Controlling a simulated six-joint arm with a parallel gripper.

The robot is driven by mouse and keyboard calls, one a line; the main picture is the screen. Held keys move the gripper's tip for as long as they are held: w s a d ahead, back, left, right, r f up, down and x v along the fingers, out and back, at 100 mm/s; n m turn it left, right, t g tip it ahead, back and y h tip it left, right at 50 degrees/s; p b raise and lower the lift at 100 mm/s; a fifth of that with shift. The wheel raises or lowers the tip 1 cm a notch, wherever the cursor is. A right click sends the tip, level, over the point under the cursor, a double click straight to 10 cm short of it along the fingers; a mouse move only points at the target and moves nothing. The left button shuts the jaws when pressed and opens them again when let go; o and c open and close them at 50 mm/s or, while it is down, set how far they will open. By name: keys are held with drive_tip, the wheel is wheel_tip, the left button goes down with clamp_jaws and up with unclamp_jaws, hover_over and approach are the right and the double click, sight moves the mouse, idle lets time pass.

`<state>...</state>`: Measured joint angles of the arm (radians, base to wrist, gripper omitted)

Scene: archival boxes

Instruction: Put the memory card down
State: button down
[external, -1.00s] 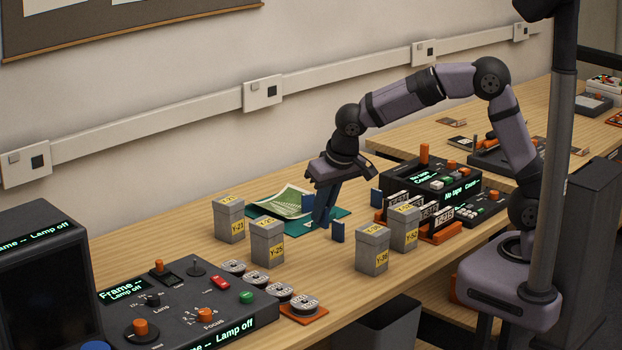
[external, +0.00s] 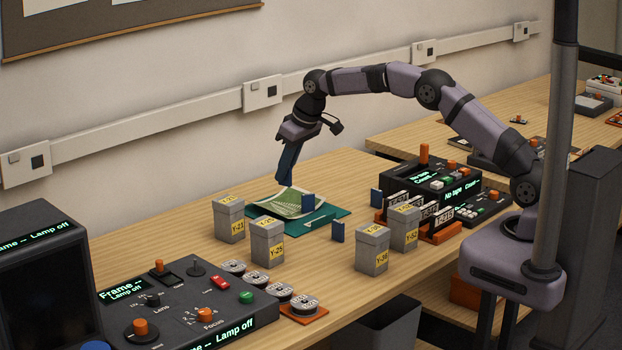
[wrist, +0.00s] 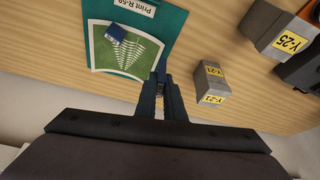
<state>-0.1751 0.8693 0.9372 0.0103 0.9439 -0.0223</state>
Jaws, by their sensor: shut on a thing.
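My gripper (external: 285,180) points down, raised above the bench at the back left of the teal folder (external: 325,219). Its dark blue fingers are close together in the wrist view (wrist: 161,78), shut on the memory card. The card is small and dark between the fingertips and mostly hidden by them; its details cannot be made out. Below lie the folder, labelled "Print R-59" in the wrist view, and a green print (external: 288,201) on it.
Blue blocks stand on the print (external: 308,201), in front of the folder (external: 337,232) and to its right (external: 376,197). Grey boxes Y-21 (external: 229,222) and Y-25 (external: 267,245) stand at the left, others at the right. Bare bench lies behind the folder.

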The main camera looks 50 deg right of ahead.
drive_tip(key=n+p, duration=0.1)
drive_tip(key=n, duration=0.1)
hover_over(286, 211)
drive_tip(key=s, duration=0.3)
drive_tip(key=shift+w+d+f+y+p, duration=0.3)
drive_tip(key=shift+w+f+y, duration=0.1)
drive_tip(key=shift+w+y, duration=0.15)
drive_tip(key=shift+f+p, duration=0.45)
drive_tip(key=shift+f, duration=4.55)
drive_tip(key=shift+f, duration=0.2)
drive_tip(key=c, duration=1.9)
unclamp_jaws()
drive_tip(key=shift+o, duration=0.2)
